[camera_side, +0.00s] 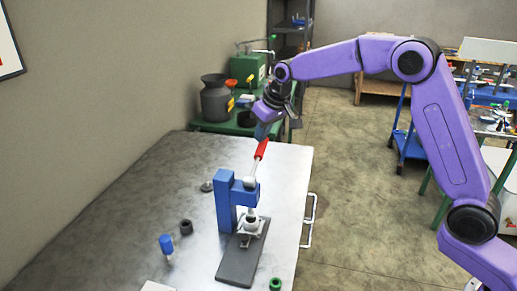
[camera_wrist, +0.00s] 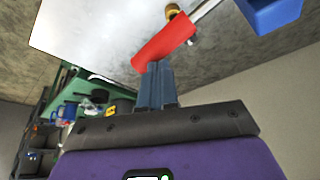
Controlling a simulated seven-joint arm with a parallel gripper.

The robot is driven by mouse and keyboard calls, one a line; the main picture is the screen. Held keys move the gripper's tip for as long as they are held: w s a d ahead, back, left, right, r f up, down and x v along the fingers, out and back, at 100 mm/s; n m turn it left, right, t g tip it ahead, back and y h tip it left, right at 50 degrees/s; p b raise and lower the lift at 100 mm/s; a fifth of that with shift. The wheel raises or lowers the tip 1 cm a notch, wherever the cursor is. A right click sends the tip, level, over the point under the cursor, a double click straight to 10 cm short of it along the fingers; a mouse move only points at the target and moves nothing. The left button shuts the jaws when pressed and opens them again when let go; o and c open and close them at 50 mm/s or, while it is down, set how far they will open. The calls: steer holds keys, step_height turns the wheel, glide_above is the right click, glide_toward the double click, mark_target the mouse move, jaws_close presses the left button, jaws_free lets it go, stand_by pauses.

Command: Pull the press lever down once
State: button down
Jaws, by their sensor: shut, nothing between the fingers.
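The blue press (camera_side: 226,200) stands on a dark base plate (camera_side: 240,262) on the metal table. Its lever has a red handle (camera_side: 261,149) that points up and away from the press column. In the wrist view the red handle (camera_wrist: 163,42) lies just beyond my fingertips, with part of the blue press (camera_wrist: 272,12) at the top right. My gripper (camera_side: 263,131) is shut and empty, just above the upper end of the handle. In the wrist view its blue-grey fingers (camera_wrist: 155,68) are together at the handle's lower edge. I cannot tell whether they touch it.
On the metal table (camera_side: 130,200) are a blue-handled tool (camera_side: 166,245), a dark ring (camera_side: 186,226), a small grey part (camera_side: 207,186) and a green ring (camera_side: 275,284). A green bench with a dark can (camera_side: 215,100) stands behind. The table's left part is mostly clear.

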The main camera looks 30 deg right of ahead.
steer(key=shift+r, duration=1.9)
steer(key=shift+s+a, duration=0.15)
steer(key=shift+s, duration=0.15)
steer(key=s+a+f+n+g, duration=0.1)
steer(key=s+n, duration=0.2)
steer(key=s, duration=0.9)
steer(key=s+a+f+n+g, duration=0.1)
steer(key=s+n+g, duration=0.1)
steer(key=s, duration=1)
steer(key=s+d+f+n, duration=0.1)
steer(key=s+d, duration=0.2)
steer(key=s, duration=0.4)
steer(key=s+d+f+n, duration=0.2)
steer(key=s+d, duration=0.2)
steer(key=s, duration=0.3)
steer(key=s+d+f+n+g, duration=0.1)
steer(key=s+d+f, duration=0.1)
steer(key=s+d, duration=0.2)
steer(key=s, duration=0.3)
steer(key=shift+s+n+h, duration=0.15)
steer(key=shift+n+h, duration=0.15)
steer(key=shift+h, duration=0.1)
